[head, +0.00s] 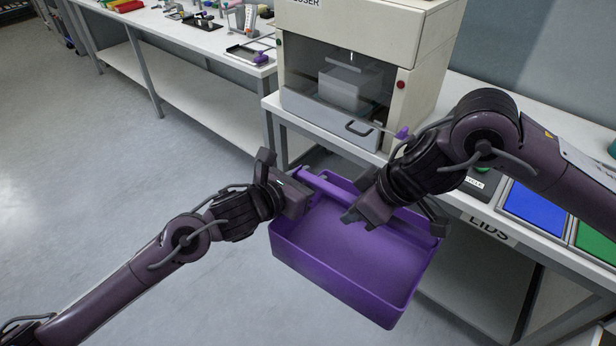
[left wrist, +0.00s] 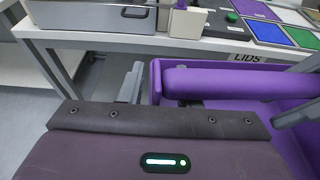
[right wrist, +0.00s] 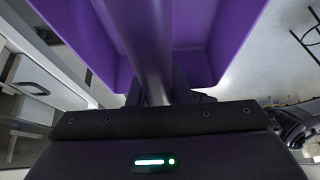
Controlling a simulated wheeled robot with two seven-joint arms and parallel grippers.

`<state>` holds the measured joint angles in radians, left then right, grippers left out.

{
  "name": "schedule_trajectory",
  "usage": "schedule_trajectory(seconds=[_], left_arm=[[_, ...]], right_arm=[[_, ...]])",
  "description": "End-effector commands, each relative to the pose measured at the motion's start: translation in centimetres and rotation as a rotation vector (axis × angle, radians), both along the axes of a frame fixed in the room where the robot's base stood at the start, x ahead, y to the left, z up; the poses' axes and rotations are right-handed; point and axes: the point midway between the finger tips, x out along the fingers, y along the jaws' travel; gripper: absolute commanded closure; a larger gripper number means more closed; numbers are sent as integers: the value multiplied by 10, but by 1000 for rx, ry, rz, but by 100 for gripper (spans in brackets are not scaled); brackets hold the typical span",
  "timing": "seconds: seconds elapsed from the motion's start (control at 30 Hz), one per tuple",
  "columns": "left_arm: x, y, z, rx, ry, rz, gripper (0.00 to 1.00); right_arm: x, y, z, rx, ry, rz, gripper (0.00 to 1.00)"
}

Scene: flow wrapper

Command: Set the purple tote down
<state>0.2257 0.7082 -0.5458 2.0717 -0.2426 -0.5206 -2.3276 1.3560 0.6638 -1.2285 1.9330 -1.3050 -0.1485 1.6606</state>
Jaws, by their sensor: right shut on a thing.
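The purple tote (head: 345,245) is an empty open box with a purple bar (head: 325,186) along its far side. In the head view it is over the floor, in front of the benches. My right gripper (head: 402,214) is shut on the bar, which also shows between its fingers in the right wrist view (right wrist: 148,45). My left gripper (head: 284,180) is open at the tote's far left corner. In the left wrist view one finger is outside the tote's left wall and the other is over the tote (left wrist: 158,80), with the bar's end between them.
A bench with a cream enclosed machine (head: 365,60) stands behind the tote. The bench marked LIDS (head: 490,228), with blue (head: 538,205) and green panels, is at the right. Another bench (head: 190,35) with small items is at the back left. Floor at the left is clear.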

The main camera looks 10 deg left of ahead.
Motion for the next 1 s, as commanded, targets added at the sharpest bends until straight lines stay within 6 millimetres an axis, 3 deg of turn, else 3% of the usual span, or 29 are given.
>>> schedule_trajectory(seconds=[0.03, 0.27, 1.0], left_arm=[[0, 0, 0, 0, 0, 0, 70], [0, 0, 0, -1, 0, 0, 100], [-4, -5, 1, -4, -2, -16, 100]], right_arm=[[1, 1, 2, 3, -3, 0, 100], [1, 1, 1, 3, -3, 0, 100], [2, 2, 2, 7, -6, -1, 100]])
